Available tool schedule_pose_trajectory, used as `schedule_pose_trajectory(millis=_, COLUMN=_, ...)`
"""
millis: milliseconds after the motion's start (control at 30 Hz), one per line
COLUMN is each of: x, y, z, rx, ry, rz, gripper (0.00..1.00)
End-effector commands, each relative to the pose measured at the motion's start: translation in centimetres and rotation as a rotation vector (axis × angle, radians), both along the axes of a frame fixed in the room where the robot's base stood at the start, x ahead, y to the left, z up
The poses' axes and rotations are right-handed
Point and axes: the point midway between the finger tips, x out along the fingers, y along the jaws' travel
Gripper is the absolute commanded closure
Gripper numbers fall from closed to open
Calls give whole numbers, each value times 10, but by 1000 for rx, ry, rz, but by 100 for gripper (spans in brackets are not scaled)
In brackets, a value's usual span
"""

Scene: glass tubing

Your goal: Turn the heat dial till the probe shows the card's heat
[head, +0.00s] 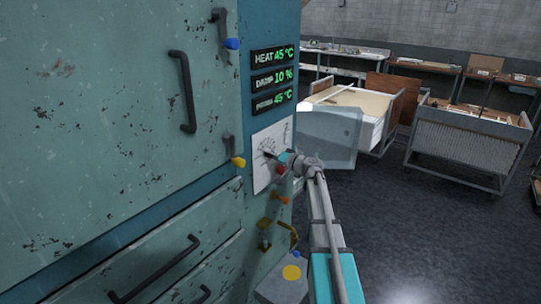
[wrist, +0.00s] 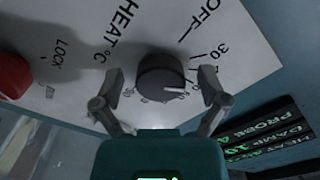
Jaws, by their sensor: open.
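The heat dial (wrist: 162,77) is a dark round knob on a white plate marked HEAT °C, OFF and 30, with other numbers partly hidden. Its pale pointer mark faces lower right in the wrist view. My gripper (wrist: 161,82) is open, with one finger on each side of the dial; contact cannot be told. In the head view my gripper (head: 278,158) is at the white plate (head: 261,178) and hides part of it. The green displays read HEAT 45 °C (head: 274,56), DAMP 10 % (head: 274,78) and PROBE 45 °C (head: 274,100). I cannot make out a heat card.
A red knob (wrist: 12,74) marked LOCK is beside the dial. The worn teal cabinet (head: 110,110) has dark handles and fills the left. Carts (head: 468,150) and benches stand at the back right. The dark floor (head: 440,235) at the right is clear.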

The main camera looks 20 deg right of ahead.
Motion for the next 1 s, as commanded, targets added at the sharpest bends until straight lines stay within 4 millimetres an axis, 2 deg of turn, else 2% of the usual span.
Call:
schedule_pose_trajectory(millis=67, x=0, y=0, z=0, rx=0, ry=0, rz=0, gripper=7)
schedule_pose_trajectory(millis=500, x=0, y=0, z=0, rx=0, ry=0, rz=0, gripper=89)
schedule_pose_trajectory(millis=733, x=0, y=0, z=0, rx=25, ry=15, rz=0, gripper=89)
schedule_pose_trajectory(millis=1000, x=0, y=0, z=0, rx=168, ry=97, rz=0, gripper=89)
